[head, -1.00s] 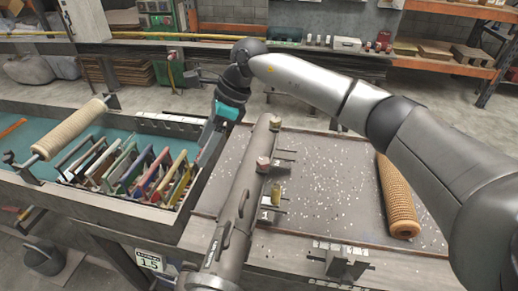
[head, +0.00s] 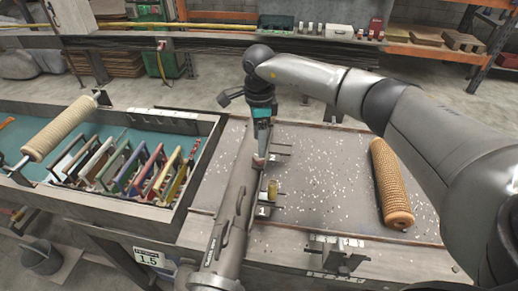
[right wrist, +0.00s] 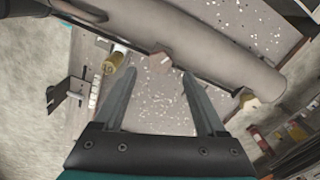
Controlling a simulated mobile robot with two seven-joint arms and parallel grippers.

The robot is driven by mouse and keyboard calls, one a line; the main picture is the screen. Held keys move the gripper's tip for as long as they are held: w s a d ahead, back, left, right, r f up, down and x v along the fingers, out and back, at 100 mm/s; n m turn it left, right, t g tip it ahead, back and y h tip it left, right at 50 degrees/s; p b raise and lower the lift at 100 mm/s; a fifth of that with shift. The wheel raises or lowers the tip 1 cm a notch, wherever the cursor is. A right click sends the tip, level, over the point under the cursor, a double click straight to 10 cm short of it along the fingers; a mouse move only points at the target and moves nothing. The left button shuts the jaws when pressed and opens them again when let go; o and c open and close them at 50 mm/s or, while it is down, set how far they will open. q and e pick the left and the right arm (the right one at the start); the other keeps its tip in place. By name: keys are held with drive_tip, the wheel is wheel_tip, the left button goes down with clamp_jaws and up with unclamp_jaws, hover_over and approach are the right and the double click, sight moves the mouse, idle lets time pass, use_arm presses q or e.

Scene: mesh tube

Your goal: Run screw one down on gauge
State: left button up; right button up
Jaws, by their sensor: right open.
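A grey round beam (head: 236,205) runs away from me over a speckled tray (head: 325,170). A short brass-coloured screw or knob (head: 272,190) sits at its right side, near a small white tag. My right gripper (head: 260,160) points down at the beam farther along; its teal body partly hides what is there. In the right wrist view the gripper (right wrist: 165,80) is open and empty. A pale hexagonal screw head (right wrist: 160,62) shows between and beyond its fingertips. A brass piece (right wrist: 113,62) is left of it and another hexagonal head (right wrist: 247,98) right. My left gripper is not in view.
A tan mesh roll (head: 390,185) lies on the tray's right side. Another roll (head: 60,128) rests over a teal bin with several coloured frames (head: 140,168). A "1.5" sign (head: 148,257) hangs in front.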

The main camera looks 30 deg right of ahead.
sight(259, 160)
drive_tip(key=shift+f, duration=2.4)
clamp_jaws()
